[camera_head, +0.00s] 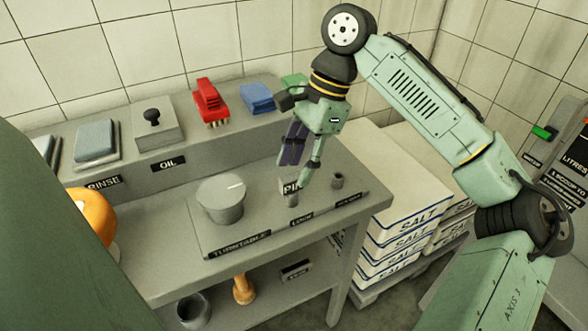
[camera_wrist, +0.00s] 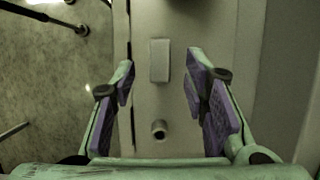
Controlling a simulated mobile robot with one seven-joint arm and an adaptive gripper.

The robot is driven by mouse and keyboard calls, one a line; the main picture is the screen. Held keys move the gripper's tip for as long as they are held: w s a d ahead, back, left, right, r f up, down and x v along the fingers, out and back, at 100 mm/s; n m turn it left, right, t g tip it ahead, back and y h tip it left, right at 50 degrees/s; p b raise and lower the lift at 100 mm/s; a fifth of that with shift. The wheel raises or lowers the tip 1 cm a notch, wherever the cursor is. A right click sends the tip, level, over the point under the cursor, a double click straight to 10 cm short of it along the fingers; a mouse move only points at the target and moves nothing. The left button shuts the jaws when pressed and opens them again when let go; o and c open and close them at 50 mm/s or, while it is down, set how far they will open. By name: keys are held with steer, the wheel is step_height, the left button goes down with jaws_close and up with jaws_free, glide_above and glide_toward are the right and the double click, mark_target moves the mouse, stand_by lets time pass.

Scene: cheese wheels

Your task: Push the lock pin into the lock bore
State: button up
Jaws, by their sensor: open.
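My gripper (camera_head: 301,165) is open and empty, pointing down above the right part of the bench. In the wrist view its purple-padded fingers (camera_wrist: 160,75) stand apart on either side of a grey rectangular block (camera_wrist: 160,60), which appears below them. This block (camera_head: 291,198) stands behind the LOCK label in the head view. I cannot clearly tell the lock pin or the lock bore apart on these parts. A PIN label is partly hidden by my gripper.
A raised back shelf holds a red brush (camera_head: 209,103), a blue block (camera_head: 257,98) and a black-knobbed box (camera_head: 156,124). Stacked salt sacks (camera_head: 405,225) stand right of the bench (camera_head: 160,250).

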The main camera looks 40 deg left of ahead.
steer(key=v, duration=0.8)
steer(key=shift+r, duration=0.4)
steer(key=shift+w+f, duration=0.1)
